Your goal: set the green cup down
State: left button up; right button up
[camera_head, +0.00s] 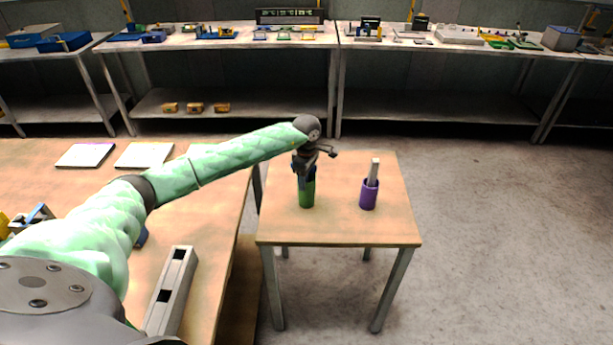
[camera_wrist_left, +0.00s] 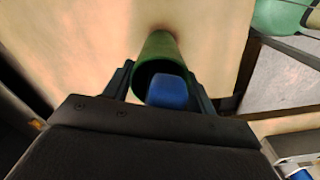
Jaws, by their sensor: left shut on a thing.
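The green cup (camera_head: 307,194) is upright at the left part of the small wooden table (camera_head: 337,229). My left gripper (camera_head: 304,172) is above it and shut on its upper part. In the left wrist view the green cup (camera_wrist_left: 157,46) sits between the two fingers of my left gripper (camera_wrist_left: 160,84), and a blue block-like thing (camera_wrist_left: 168,91) is inside its mouth. I cannot tell for sure whether the cup's base touches the tabletop. My right gripper is not in view.
A purple cup (camera_head: 369,195) with a pale stick (camera_head: 374,171) in it stands to the right on the same table. A larger wooden table (camera_head: 219,210) lies to the left, with a long grey block (camera_head: 170,290). The small table's front is clear.

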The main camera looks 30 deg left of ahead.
pick_arm(q)
jog(key=o, duration=0.8)
jog(key=shift+f, duration=0.15)
jog(key=o, duration=0.4)
jog(key=shift+o, duration=0.4)
